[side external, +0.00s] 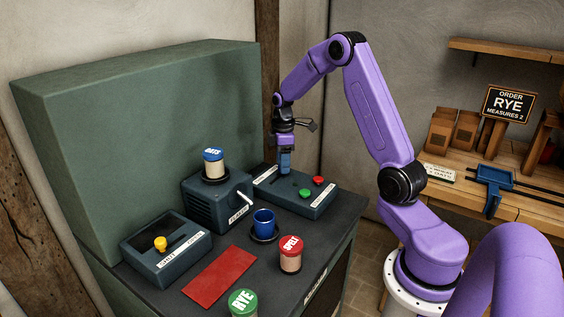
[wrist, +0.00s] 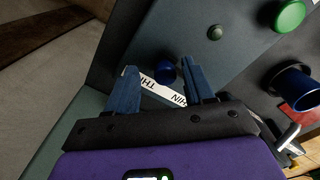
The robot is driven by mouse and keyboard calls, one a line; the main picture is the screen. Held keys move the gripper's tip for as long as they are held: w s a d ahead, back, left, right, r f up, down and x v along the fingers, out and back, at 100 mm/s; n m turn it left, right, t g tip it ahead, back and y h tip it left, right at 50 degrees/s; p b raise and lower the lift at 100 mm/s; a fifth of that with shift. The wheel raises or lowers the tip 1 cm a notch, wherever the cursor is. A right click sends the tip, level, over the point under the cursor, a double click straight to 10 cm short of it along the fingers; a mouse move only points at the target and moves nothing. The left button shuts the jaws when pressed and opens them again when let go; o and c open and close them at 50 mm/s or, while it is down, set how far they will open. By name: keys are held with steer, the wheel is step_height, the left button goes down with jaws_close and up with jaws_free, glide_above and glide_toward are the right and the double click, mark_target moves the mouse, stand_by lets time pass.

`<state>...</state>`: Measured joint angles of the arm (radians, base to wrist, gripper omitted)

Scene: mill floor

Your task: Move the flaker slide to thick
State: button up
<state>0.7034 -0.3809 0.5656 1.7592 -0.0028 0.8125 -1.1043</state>
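The flaker slide is a dark blue knob (wrist: 166,72) on a dark panel, seen in the wrist view beside a white label strip (wrist: 160,90). Part of the label reads "THI" at one end and "HIN" at the other; my gripper covers some of it. My gripper (wrist: 160,68) is open, with one blue finger on each side of the knob and gaps showing. In the side view my gripper (side external: 285,163) points down over the control box (side external: 322,202) at the back right and hides the knob. I cannot tell its exact height over the knob.
The box also carries a green button (side external: 305,193) and a red button (side external: 318,181). Nearby stand a flaker body (side external: 207,207) with the oats jar (side external: 213,163), a blue cup (side external: 263,220), a spelt jar (side external: 290,258), a rye jar (side external: 243,303) and a yellow-knobbed box (side external: 170,262).

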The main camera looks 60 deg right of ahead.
steer(key=shift+a, duration=0.1)
step_height(320, 180, up, 17)
steer(key=shift+r, duration=0.2)
stand_by(0.4)
stand_by(0.4)
steer(key=s+a+f+n, duration=0.1)
steer(key=s+a, duration=0.3)
steer(key=a, duration=0.6)
steer(key=s+a+f+n, duration=0.15)
steer(key=s+a, duration=0.35)
steer(key=a, duration=0.6)
steer(key=s+a+f, duration=0.2)
steer(key=s+f, duration=0.1)
steer(key=s, duration=0.8)
steer(key=s+a+f+n, duration=0.1)
steer(key=s+a+f, duration=0.2)
steer(key=s, duration=0.8)
steer(key=shift+a+f, duration=0.15)
steer(key=shift+f, duration=0.2)
stand_by(0.4)
